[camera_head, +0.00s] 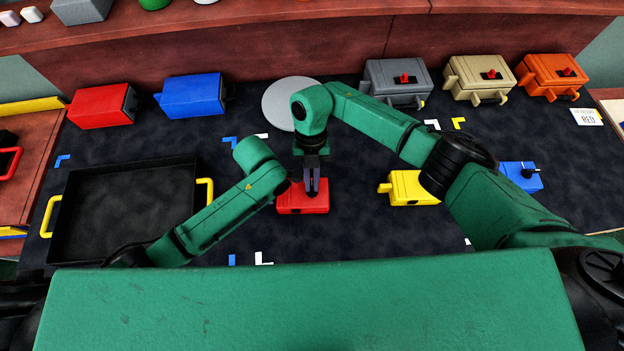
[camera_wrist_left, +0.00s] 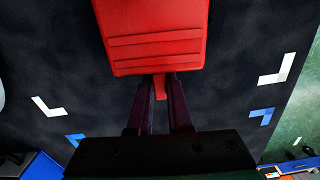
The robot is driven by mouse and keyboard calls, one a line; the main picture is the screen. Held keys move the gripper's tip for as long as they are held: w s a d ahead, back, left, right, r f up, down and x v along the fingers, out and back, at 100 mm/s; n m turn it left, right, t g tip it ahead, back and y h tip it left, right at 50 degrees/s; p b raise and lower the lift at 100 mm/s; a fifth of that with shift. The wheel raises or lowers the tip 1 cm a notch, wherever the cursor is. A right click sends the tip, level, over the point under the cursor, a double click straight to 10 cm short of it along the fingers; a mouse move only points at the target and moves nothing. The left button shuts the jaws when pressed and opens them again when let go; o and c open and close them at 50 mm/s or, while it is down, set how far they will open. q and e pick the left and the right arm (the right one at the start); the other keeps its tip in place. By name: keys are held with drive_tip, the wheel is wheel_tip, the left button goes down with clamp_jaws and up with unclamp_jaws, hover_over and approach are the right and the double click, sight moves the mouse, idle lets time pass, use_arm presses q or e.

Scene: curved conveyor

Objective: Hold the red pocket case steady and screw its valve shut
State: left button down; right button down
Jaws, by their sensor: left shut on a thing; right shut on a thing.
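The red pocket case (camera_head: 303,204) lies on the dark mat in the middle of the head view. Its ridged red body also fills the top of the left wrist view (camera_wrist_left: 152,38). My left gripper (camera_wrist_left: 159,88) is shut on the narrow red tab at the end of the case. In the head view my left arm reaches the case's left side and its fingertips are hidden. My right gripper (camera_head: 312,192) points straight down onto the top of the case, with its fingers together. The valve is hidden between those fingers, so its turn cannot be seen.
A yellow case (camera_head: 408,188) and a blue case (camera_head: 521,176) lie to the right, partly behind my right arm. A black tray (camera_head: 125,172) with yellow handles stands left. Red, blue, grey, beige and orange boxes line the back, near a grey disc (camera_head: 283,103).

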drive_tip(key=c, duration=0.9)
unclamp_jaws()
drive_tip(key=v, duration=1.2)
drive_tip(key=shift+r, duration=0.1)
use_arm(q)
drive_tip(key=c, duration=0.8)
unclamp_jaws()
drive_tip(key=shift+o, duration=0.2)
